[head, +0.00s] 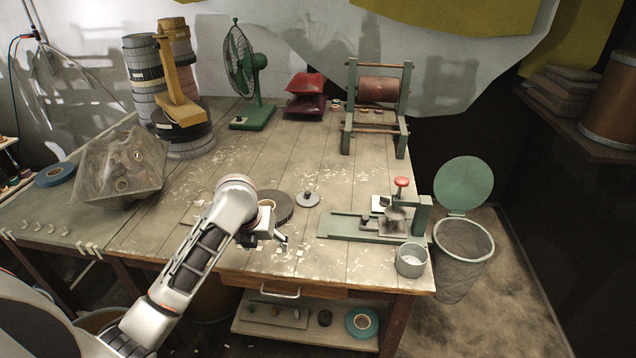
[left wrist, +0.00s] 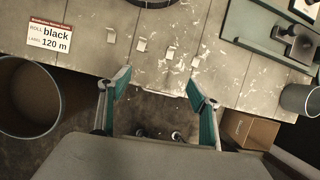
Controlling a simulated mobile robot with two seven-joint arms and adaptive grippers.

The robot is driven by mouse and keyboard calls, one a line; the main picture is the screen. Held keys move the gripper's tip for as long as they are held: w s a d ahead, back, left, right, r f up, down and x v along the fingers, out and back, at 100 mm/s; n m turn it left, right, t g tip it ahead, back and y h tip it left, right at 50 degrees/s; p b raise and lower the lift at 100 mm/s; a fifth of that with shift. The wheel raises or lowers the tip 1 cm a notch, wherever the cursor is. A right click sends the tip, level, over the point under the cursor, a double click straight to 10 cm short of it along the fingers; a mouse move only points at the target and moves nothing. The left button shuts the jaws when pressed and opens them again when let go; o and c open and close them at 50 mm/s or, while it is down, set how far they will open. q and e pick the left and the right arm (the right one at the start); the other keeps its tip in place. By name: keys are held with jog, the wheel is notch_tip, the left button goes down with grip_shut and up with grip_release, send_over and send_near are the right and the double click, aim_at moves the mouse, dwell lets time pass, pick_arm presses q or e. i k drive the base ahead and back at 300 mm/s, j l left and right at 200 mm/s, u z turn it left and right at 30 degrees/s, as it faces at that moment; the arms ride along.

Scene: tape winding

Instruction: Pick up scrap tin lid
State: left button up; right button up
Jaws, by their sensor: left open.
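A small round grey lid with a knob on top (head: 308,198) lies flat on the workbench, right of a dark round disc (head: 281,207). I take it to be the scrap tin lid. The open grey tin (head: 411,260) stands at the bench's front right corner; it also shows at the right edge of the left wrist view (left wrist: 301,99). My left gripper (head: 281,241) is open and empty near the bench's front edge, in front of and left of the lid. In the left wrist view its fingers (left wrist: 157,85) are spread apart. The lid is not seen there. My right gripper is out of view.
A green press fixture (head: 345,226) stands right of the lid, behind the tin. Pale scraps litter the bench. A green fan (head: 254,110) and a roller stand (head: 375,100) are at the back. An open bin (head: 463,245) is on the floor at right.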

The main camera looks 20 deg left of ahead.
aim_at(307, 197)
jog(key=i, duration=0.95)
